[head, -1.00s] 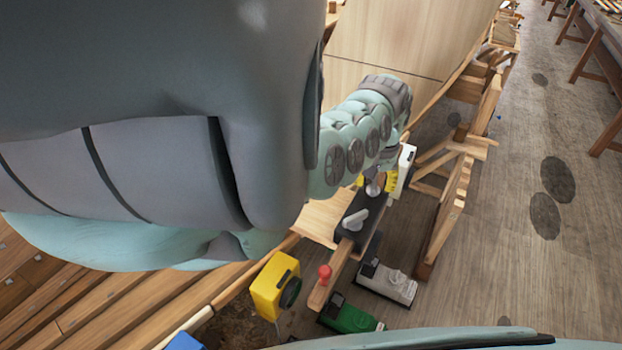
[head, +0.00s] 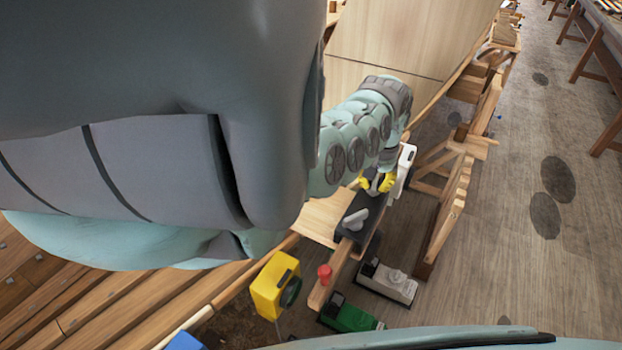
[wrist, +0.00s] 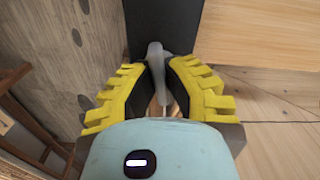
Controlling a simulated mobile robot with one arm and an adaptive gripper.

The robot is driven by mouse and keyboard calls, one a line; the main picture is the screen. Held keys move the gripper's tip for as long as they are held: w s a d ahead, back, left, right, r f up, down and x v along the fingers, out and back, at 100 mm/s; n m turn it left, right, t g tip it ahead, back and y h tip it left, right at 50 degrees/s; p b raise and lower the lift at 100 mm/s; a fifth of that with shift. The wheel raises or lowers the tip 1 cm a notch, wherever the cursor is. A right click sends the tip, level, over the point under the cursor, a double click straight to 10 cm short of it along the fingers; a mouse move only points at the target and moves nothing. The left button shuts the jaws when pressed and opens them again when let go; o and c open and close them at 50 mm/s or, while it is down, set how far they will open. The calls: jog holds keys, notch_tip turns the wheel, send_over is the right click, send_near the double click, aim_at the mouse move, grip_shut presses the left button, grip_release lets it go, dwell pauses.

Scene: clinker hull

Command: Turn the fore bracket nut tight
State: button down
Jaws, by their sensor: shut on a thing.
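A dark bracket plate (head: 348,226) lies across a wooden beam beside the hull. A grey wing nut (head: 355,220) stands on its near part, clear of my gripper. My gripper (head: 376,184) is at the far part of the plate, its yellow fingers low over it. In the wrist view my gripper (wrist: 157,75) has its fingers on either side of another grey wing nut (wrist: 155,54) and is shut on it. The nut's upper wing shows between the fingertips, over the dark plate (wrist: 160,22).
A red knob (head: 324,274) is on the beam's near end. A yellow box (head: 272,287), a green box (head: 350,316) and a grey-white box (head: 388,284) are nearby. A white box (head: 404,168) is close to my gripper's right. Wooden trestles (head: 450,205) stand right; floor beyond is open.

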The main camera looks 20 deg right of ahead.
jog(key=shift+m, duration=0.3)
jog(key=shift+w+a+m, duration=0.1)
jog(key=shift+m, duration=0.4)
jog(key=m, duration=0.3)
jog(key=m+b, duration=0.1)
jog(key=m, duration=0.1)
jog(key=shift+f+m+b, duration=0.15)
jog(key=shift+m+b, duration=0.65)
jog(key=shift+m, duration=0.2)
